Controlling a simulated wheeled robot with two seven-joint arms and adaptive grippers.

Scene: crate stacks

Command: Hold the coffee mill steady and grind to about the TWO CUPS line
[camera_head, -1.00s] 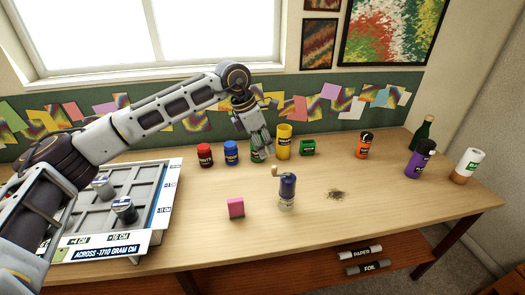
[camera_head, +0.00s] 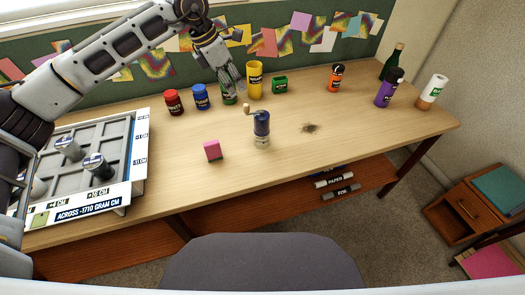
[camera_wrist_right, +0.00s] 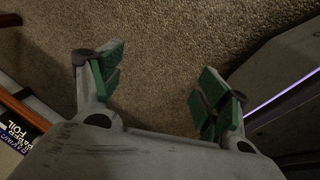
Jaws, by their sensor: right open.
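The coffee mill (camera_head: 261,124) stands upright on the desk in the head view, with a dark blue body, a side crank with a pale knob and a clear lower part. Its line marks are too small to read. My left gripper (camera_head: 231,86) is behind and left of the mill, at a green jar (camera_head: 229,98) that it partly covers. I cannot tell whether its fingers are open or touch the jar. My right gripper (camera_wrist_right: 160,85) shows only in the right wrist view, open and empty over the carpet, with green finger pads.
A pink block (camera_head: 212,151) lies left of the mill and a dark spill of grounds (camera_head: 310,128) right of it. Red (camera_head: 174,102), blue (camera_head: 201,97) and yellow (camera_head: 254,80) containers stand behind. A grey tray (camera_head: 105,150) is at left. A chair back (camera_head: 262,262) is in front.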

